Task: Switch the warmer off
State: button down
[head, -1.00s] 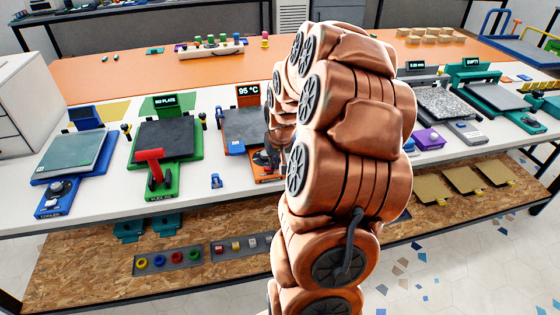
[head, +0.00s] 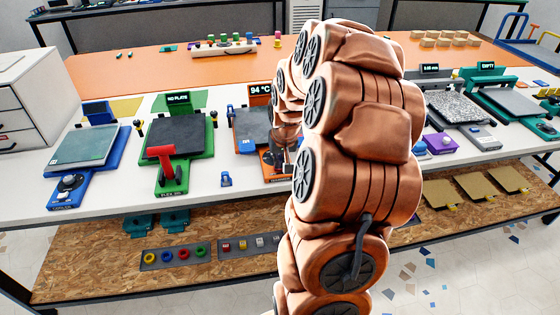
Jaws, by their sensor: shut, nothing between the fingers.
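The warmer appears to be the orange machine (head: 270,167) in the middle of the white table, with a dark plate (head: 251,125) and a display (head: 260,93) reading 94 °C. My copper arm covers its right side. My gripper (head: 281,160) is small and dark, shut and empty, at the machine's front panel. I cannot tell whether it touches the panel. The warmer's switch is hidden or too small to make out.
Left of it stand a green machine (head: 203,153) with a red lever and a "NO PLATE" display, and a blue machine (head: 105,165). A small blue clip (head: 226,179) lies on the table between. A purple block (head: 440,143) and grey machine (head: 484,139) are right of my arm.

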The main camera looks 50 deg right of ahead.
jog(key=shift+r, duration=0.1)
jog(key=shift+d+r, duration=0.1)
jog(key=shift+r, duration=0.2)
jog(key=d+b+v, duration=0.1)
jog(key=v, duration=1.2)
jog(key=shift+s+d, duration=0.15)
jog(key=shift+d, duration=0.2)
